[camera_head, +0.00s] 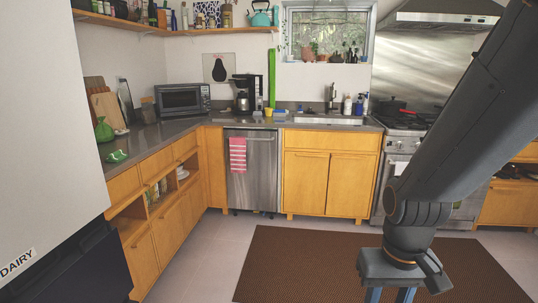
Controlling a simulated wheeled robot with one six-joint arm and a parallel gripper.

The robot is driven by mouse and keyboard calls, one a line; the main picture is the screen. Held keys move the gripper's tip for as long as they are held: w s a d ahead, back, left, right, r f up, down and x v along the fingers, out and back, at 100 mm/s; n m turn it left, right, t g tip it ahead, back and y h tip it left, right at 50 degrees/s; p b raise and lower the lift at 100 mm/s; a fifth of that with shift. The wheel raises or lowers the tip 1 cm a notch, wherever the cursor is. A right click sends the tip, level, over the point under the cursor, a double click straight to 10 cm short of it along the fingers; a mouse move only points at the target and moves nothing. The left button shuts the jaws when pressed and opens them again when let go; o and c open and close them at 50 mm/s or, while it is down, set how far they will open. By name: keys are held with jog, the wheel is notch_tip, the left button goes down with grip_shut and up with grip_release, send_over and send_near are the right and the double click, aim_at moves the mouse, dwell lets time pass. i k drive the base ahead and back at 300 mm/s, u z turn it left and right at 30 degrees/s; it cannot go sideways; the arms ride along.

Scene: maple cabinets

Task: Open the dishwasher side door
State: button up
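The dishwasher (256,185) is a stainless steel front set under the counter at the back, left of the sink cabinet. Its door looks closed. A bar handle runs across its top, and a pink striped towel (238,155) hangs over the left part. My gripper (390,296) points down at the bottom of the view, well in front and to the right of the dishwasher. Its two blue-grey fingers stand apart with nothing visible between them. Their tips are cut off by the frame edge.
A brown rug (300,262) covers the floor ahead. Wooden drawers (160,225) line the left, and a white fridge (45,120) stands close at near left. A sink cabinet (330,182) and stove (400,150) are right of the dishwasher. The floor before the dishwasher is clear.

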aim_at(306, 173)
jog(key=u, duration=0.35)
jog(key=i, duration=1.8)
jog(key=z, duration=0.75)
jog(key=i, duration=1.25)
jog(key=z, duration=0.8)
